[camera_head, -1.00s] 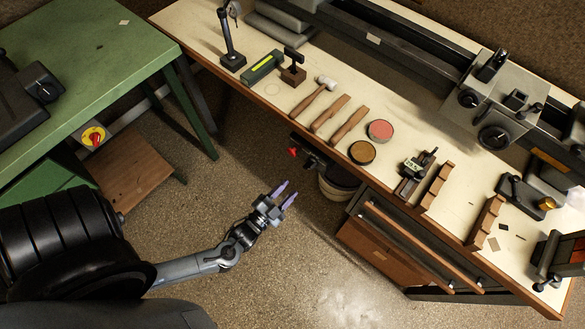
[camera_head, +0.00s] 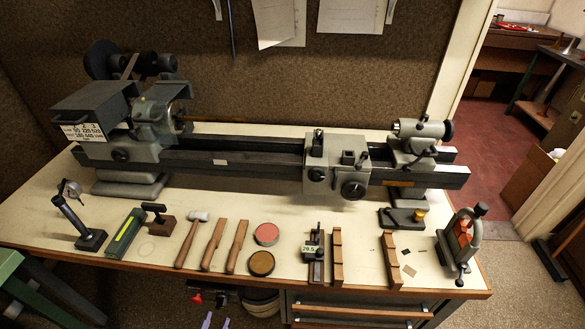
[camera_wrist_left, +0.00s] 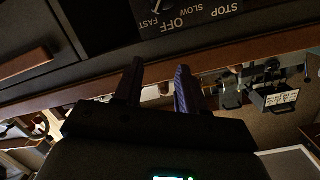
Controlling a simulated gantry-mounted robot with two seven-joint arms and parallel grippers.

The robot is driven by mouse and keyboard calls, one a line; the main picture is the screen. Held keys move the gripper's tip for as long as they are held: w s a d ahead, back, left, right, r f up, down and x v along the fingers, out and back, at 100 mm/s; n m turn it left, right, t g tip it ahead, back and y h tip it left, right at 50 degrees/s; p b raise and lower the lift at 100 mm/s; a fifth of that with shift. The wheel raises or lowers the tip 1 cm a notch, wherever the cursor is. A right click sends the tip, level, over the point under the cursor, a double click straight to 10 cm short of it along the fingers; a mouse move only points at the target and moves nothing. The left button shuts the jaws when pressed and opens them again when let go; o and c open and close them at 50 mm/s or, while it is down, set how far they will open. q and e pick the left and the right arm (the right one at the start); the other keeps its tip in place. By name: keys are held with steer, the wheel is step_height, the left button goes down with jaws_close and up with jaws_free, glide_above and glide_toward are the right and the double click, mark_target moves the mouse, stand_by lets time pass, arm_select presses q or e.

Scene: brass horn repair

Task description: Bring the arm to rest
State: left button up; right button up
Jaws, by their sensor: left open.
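My left gripper (camera_head: 216,322) shows only as two purple fingertips at the bottom edge of the head view. They are in front of the bench's front edge, apart from each other. In the left wrist view the two dark fingers of this gripper (camera_wrist_left: 158,85) stand apart with nothing held between them. The rest of the left arm is out of the head view. My right gripper is in neither view.
The workbench (camera_head: 130,250) carries a grey lathe (camera_head: 255,170), a hammer (camera_head: 190,238), wooden tools, two round tins and a small vise (camera_head: 460,240). A green table (camera_head: 10,262) is at the left. A switch panel (camera_wrist_left: 190,18) is close in the wrist view.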

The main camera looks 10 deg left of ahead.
arm_select(q)
steer(key=s+d+r+n+g+h, duration=0.1)
steer(key=s+d+g, duration=0.1)
steer(key=s+g, duration=0.4)
steer(key=s+d+r+n+g+h, duration=0.1)
steer(key=s+d+r+g, duration=0.1)
steer(key=s+g, duration=0.4)
step_height(320, 180, up, 37)
steer(key=p, duration=3.7)
steer(key=shift+s+r+g+p, duration=0.2)
steer(key=shift+s+g+p, duration=0.1)
steer(key=shift+p, duration=0.05)
